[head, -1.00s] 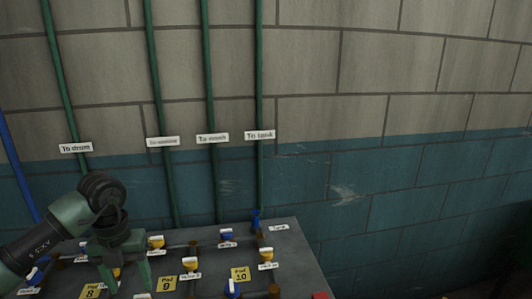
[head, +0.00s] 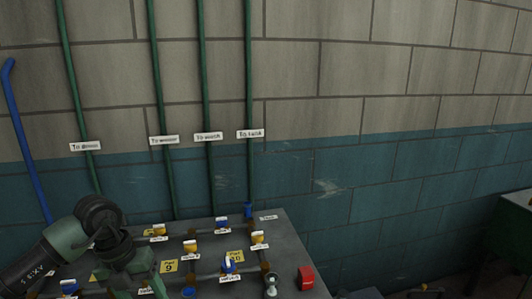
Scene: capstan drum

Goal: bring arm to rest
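My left arm (head: 65,240) comes in from the lower left, dark with green parts. Its green gripper (head: 138,291) points down over the left part of a grey valve panel (head: 285,232). The two fingers are spread apart, with a white label showing between them. I see nothing held. The fingertips are at the bottom edge of the view, and I cannot tell whether they touch the panel. My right gripper is not in view.
The panel carries yellow-handled valves (head: 190,247), blue-handled valves (head: 221,223), yellow pad plates (head: 169,267) and a red block (head: 305,278). Green pipes (head: 204,80) and a blue pipe (head: 27,145) run up the wall behind. A green box (head: 512,232) stands at the right.

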